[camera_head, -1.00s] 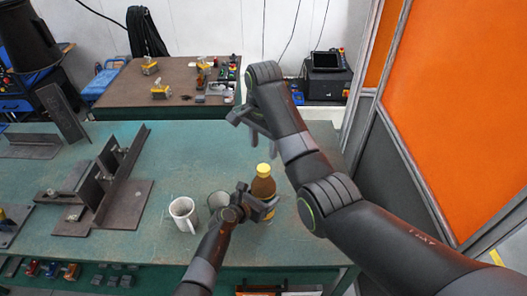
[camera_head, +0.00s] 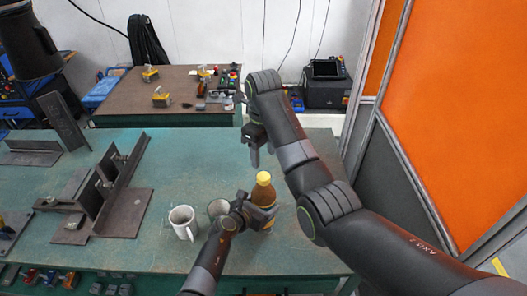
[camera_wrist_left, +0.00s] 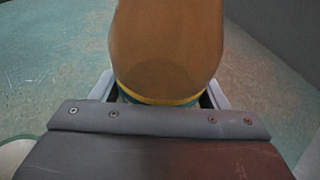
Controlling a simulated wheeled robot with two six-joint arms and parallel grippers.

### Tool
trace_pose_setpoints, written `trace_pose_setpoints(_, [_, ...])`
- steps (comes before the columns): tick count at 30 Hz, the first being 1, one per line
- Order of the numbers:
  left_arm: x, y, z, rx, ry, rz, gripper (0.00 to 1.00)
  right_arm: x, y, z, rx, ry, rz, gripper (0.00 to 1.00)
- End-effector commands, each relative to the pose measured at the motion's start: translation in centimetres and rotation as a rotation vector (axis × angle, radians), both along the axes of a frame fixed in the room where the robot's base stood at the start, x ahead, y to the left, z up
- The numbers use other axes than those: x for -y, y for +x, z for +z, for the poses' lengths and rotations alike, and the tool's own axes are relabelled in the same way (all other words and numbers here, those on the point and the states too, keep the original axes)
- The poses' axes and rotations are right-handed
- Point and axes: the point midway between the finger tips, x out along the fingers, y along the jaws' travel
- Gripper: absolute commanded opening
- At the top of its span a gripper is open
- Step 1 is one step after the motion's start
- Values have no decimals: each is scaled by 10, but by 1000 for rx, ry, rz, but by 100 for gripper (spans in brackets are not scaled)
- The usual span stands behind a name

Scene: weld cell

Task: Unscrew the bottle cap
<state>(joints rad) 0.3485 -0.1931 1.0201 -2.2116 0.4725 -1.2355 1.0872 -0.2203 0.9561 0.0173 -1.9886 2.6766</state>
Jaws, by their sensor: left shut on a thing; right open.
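A brown bottle (camera_head: 263,194) with a yellow cap (camera_head: 263,178) stands upright on the green table. The cap is on the bottle's top. My left gripper (camera_head: 266,215) is shut around the bottle's body from the left; the left wrist view shows the brown bottle (camera_wrist_left: 167,50) between its fingers. My right gripper (camera_head: 261,156) is open and empty. It points down behind and above the bottle, apart from the cap.
Dark steel angle pieces (camera_head: 122,195) lie on the left of the green table (camera_head: 170,160). An orange-panelled partition (camera_head: 460,110) rises at the right.

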Motion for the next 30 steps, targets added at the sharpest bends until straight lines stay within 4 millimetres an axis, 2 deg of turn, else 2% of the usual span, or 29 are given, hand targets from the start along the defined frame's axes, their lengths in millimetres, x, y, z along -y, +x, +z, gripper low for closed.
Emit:
trace_pose_setpoints(8, [0,0,-1,-2,0,0,4,0,0,-7,-1,0,-102,51])
trace_pose_setpoints(21, [0,0,-1,-2,0,0,4,0,0,-69,-2,-1,-99,51])
trace_pose_setpoints(30, [0,0,-1,-2,0,0,4,0,0,-80,0,0,-99,51])
